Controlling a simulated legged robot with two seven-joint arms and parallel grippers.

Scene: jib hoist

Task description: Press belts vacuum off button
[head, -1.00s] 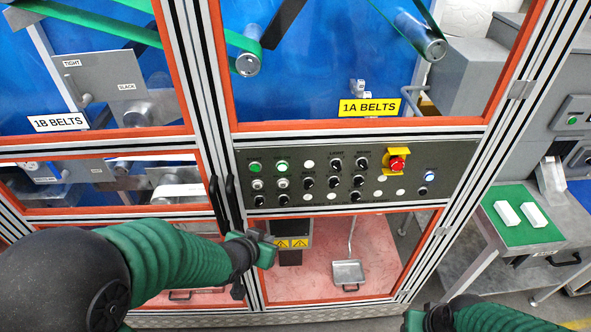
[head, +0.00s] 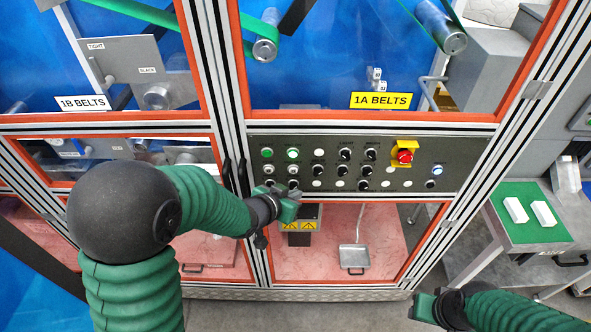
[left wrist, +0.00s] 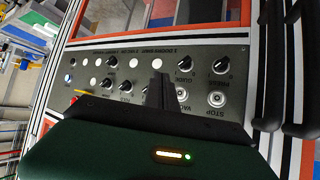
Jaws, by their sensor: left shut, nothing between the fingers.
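The grey control panel (head: 470,158) is mounted on the cabinet below the yellow 1A BELTS sign. Two green buttons (head: 267,152) are at its upper left, with a silver button (head: 268,170) and a second silver button (head: 293,169) below. My left gripper (head: 288,196) is shut and empty at the panel's lower left. In the left wrist view its dark fingers (left wrist: 168,90) lie over the panel beside a silver button marked STOP (left wrist: 216,99). They partly cover a label starting VAC and the spot by it. Contact cannot be told. My right gripper (head: 424,306) is low at right, away from the panel.
A red emergency stop (head: 404,156) on a yellow plate sits at the panel's right. Black door handles (head: 242,178) stand left of the panel. A side table with a green mat (head: 505,232) holds two white blocks. Below the panel is a window onto a metal tray (head: 355,258).

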